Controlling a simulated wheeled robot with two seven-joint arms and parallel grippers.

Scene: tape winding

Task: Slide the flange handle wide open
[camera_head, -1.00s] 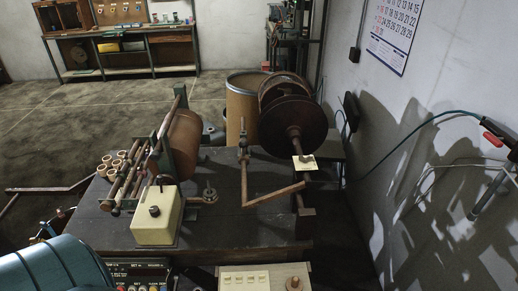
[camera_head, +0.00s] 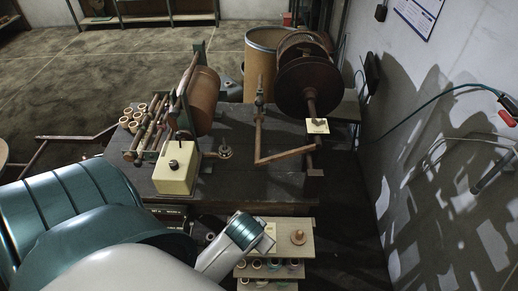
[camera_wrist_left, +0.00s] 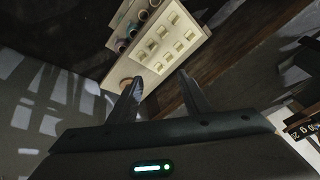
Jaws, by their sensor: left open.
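A large dark round flange (camera_head: 318,88) stands at the back right of the machine in the head view. A rod sticks out from its centre toward me, with a cream plate (camera_head: 317,126) at its near end. A wooden bar (camera_head: 285,156) runs below it, joined to an upright post. I cannot tell which of these is the flange handle. My left arm comes in from the lower left, and its wrist is over the cream panel at the front, well short of the flange. My left gripper (camera_wrist_left: 160,92) is open and empty in the left wrist view. My right gripper is not in view.
The dark machine table (camera_head: 240,185) carries a cream box (camera_head: 176,168), a brown roller (camera_head: 205,100) and several tape rings (camera_head: 131,118). A cream panel (camera_head: 303,249) with spools below stands in front; it also shows in the left wrist view (camera_wrist_left: 170,45). A wall closes the right side.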

